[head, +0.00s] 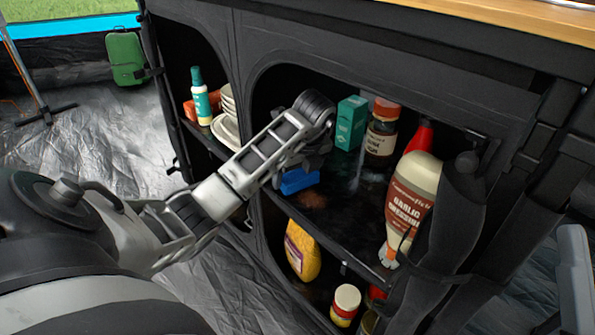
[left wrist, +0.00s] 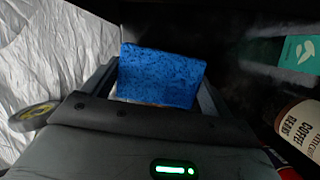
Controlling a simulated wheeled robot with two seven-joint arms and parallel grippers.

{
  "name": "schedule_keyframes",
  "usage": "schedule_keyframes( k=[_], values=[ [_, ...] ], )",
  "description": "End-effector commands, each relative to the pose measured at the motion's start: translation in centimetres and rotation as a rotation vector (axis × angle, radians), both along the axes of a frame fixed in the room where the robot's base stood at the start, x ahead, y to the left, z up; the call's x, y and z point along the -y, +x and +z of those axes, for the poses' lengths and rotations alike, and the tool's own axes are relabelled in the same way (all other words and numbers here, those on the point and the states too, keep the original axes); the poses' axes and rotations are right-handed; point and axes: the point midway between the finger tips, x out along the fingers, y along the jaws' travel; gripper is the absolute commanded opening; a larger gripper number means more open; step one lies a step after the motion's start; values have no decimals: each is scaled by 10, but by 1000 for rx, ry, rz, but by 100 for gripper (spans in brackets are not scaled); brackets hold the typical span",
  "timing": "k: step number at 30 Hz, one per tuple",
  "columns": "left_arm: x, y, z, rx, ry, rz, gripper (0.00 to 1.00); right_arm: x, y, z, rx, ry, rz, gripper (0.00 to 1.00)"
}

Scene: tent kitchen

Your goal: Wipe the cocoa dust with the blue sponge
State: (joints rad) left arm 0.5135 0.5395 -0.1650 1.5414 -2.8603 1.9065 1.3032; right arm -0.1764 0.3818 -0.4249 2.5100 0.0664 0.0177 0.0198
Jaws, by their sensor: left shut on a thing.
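The blue sponge (head: 298,181) is in the opening of the black fabric cabinet, just above its middle shelf. It also shows in the left wrist view (left wrist: 162,75). My left gripper (head: 292,172) is shut on the sponge, and the arm partly hides both in the head view. I cannot tell whether the sponge touches the shelf. Faint brownish marks, perhaps the cocoa dust (head: 325,205), show on the dark shelf by the sponge; their extent is unclear. My right gripper is not in view.
A teal box (head: 351,122), a coffee jar (head: 381,138) and a garlic dressing bottle (head: 411,190) stand right of the sponge. A green-capped bottle (head: 201,98) and plates (head: 227,130) are in the left bay. A yellow package (head: 301,252) and jars sit below.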

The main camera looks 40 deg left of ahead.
Motion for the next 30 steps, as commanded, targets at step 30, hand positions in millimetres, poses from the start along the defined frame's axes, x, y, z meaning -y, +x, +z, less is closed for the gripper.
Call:
schedule_keyframes(
  k=[30],
  values=[
    [0, 0, -17, -1, -1, 0, 61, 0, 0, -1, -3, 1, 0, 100]
  ],
)
